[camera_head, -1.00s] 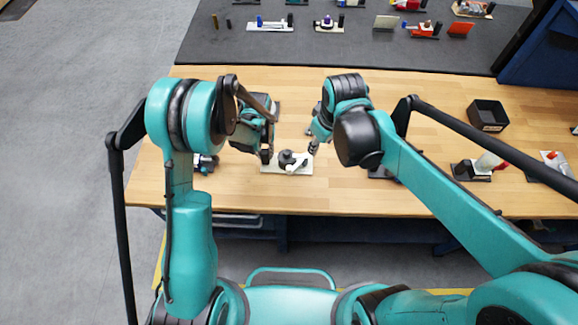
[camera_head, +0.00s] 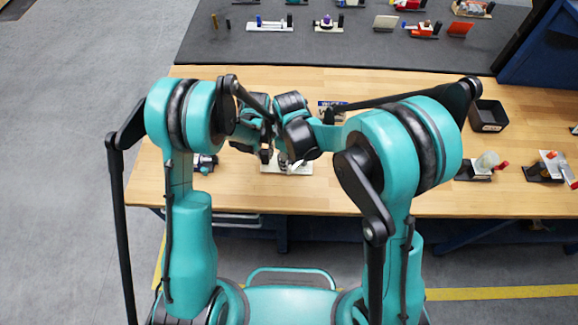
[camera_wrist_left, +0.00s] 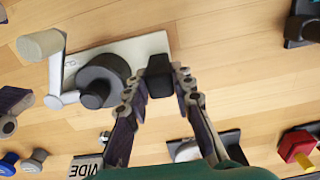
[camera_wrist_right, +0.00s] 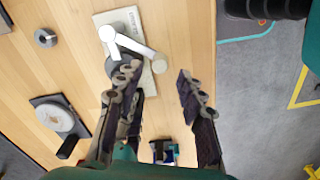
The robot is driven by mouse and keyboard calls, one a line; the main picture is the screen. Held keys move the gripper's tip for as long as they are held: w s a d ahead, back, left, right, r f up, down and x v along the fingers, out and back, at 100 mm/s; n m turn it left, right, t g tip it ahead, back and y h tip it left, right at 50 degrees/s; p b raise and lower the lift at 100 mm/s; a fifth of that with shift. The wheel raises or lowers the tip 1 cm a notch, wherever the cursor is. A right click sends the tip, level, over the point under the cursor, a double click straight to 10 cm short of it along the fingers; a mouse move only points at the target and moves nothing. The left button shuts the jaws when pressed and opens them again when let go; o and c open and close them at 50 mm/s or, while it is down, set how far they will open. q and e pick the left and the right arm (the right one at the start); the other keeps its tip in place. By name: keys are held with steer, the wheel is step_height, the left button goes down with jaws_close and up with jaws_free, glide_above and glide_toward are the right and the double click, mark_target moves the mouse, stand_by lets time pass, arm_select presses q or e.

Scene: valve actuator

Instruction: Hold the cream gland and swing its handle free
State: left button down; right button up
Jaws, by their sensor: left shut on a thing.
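The cream gland has a cream base plate (camera_head: 297,170), a round black hub (camera_wrist_left: 100,80) and a pale crank handle with a cream knob (camera_wrist_left: 40,44). It lies flat on the wooden table. My left gripper (camera_wrist_left: 158,80) is shut on the black block at one end of the plate; the handle is at the opposite side of the hub. My right gripper (camera_wrist_right: 158,85) is open and empty. In the right wrist view the white handle (camera_wrist_right: 135,43) lies just beyond its left finger, which overlaps the hub. In the head view my arms partly hide the gland.
A black bin (camera_head: 488,115) and a fixture with a pale cylinder (camera_head: 486,162) stand to the right. A metal ring (camera_wrist_right: 45,38) and a dark fixture (camera_wrist_right: 60,118) lie near the gland. A red-knobbed fixture (camera_wrist_left: 296,146) is in the left wrist view. Bare table lies between them.

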steer(key=shift+f, duration=2.4)
steer(key=shift+c, duration=0.3)
jaws_close()
